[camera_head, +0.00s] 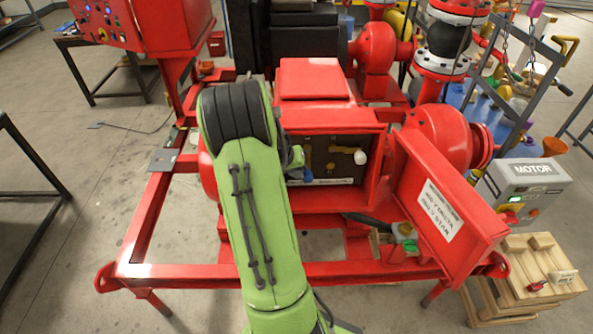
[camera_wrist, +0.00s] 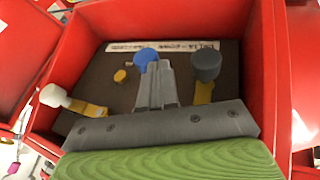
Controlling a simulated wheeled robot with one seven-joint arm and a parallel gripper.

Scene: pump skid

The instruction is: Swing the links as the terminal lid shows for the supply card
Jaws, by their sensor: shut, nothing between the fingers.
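The terminal box (camera_head: 330,205) is red and open, with its lid (camera_head: 470,200) swung out to the right and a white printed sheet (camera_head: 437,210) on it, too small to read. Inside is a dark board (camera_wrist: 110,62). A brass link with a white knob (camera_wrist: 55,96) lies at the left in the wrist view; the white knob also shows in the head view (camera_head: 360,157). A brass link with a dark grey knob (camera_wrist: 207,66) is at the right. A blue knob (camera_wrist: 146,56) is just beyond my gripper (camera_wrist: 158,68), which is shut and empty; contact cannot be told.
A small brass stud (camera_wrist: 120,75) and a printed strip (camera_wrist: 165,46) are on the board. Red box walls (camera_wrist: 268,75) stand close around my gripper. A grey motor control box (camera_head: 525,180) and a wooden crate (camera_head: 530,285) stand at the right.

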